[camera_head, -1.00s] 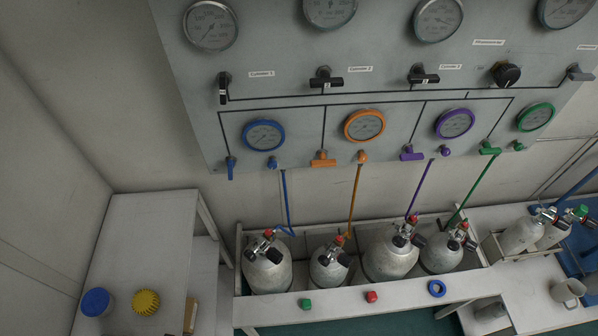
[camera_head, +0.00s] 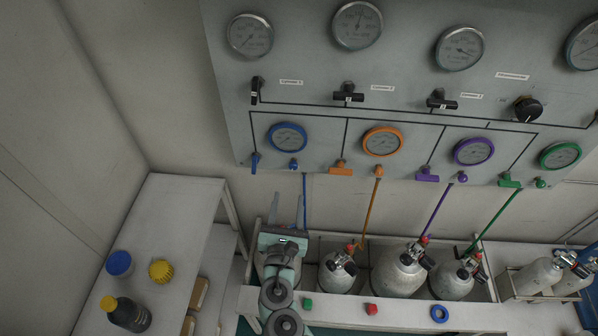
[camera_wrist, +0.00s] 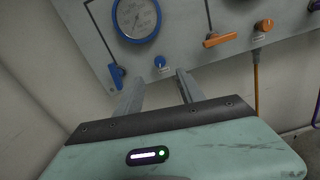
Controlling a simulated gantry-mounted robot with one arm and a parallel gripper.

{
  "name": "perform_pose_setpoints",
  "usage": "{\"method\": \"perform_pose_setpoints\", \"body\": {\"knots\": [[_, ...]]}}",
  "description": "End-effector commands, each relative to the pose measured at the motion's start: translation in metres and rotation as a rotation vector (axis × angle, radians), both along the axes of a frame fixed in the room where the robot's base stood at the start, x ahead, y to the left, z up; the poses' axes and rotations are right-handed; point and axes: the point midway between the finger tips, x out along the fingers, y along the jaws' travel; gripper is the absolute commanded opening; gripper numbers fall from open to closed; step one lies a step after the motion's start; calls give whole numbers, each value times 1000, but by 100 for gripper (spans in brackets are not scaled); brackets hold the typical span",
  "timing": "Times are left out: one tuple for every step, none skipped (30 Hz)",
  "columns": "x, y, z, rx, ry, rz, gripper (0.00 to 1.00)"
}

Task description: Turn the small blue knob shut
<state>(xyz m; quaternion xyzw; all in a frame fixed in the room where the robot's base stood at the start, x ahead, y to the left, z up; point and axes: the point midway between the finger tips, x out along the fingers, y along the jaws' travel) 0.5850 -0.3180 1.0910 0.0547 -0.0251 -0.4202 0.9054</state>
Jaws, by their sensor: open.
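The small blue knob (camera_head: 294,163) sits low on the grey panel, below the blue-rimmed gauge (camera_head: 288,138) and right of a hanging blue lever (camera_head: 254,162). In the wrist view the knob (camera_wrist: 160,61) appears beyond the fingertips, between their lines. My gripper (camera_head: 286,208) is open and empty, with its fingers pointing up toward the panel below the knob. It also shows in the wrist view (camera_wrist: 160,80), fingers apart, not touching the knob. The knob's exact rotation is too small to tell.
An orange lever (camera_head: 341,168) and orange knob (camera_head: 379,170) are to the right on the panel. A blue hose (camera_head: 305,200) hangs close to my right finger. Grey cylinders (camera_head: 338,272) stand below. A shelf (camera_head: 185,195) with a dark bottle (camera_head: 125,313) is at left.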

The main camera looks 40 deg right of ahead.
Motion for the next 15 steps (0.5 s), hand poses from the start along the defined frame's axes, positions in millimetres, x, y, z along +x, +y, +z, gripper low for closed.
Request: {"method": "perform_pose_setpoints", "body": {"knots": [[0, -3, 2, -6, 2, -7, 46], [1, -5, 2, -7, 3, -9, 46], [3, -8, 2, -7, 4, -10, 46], [5, -10, 2, -5, 3, -8, 46], [7, -12, 2, -5, 2, -7, 46], [11, -16, 2, -4, 2, -8, 46], [14, -20, 2, -3, 1, -9, 46], [17, -25, 2, -3, 0, -9, 46], [22, -30, 3, -4, 0, -9, 46], [26, -34, 2, -4, 0, -8, 46], [29, -38, 2, -3, 0, -9, 46], [33, -43, 2, -1, 0, -9, 46], [37, -47, 2, -1, 0, -8, 46], [41, -51, 2, -2, -1, -7, 46], [45, -56, 2, -3, 0, -7, 46]]}}
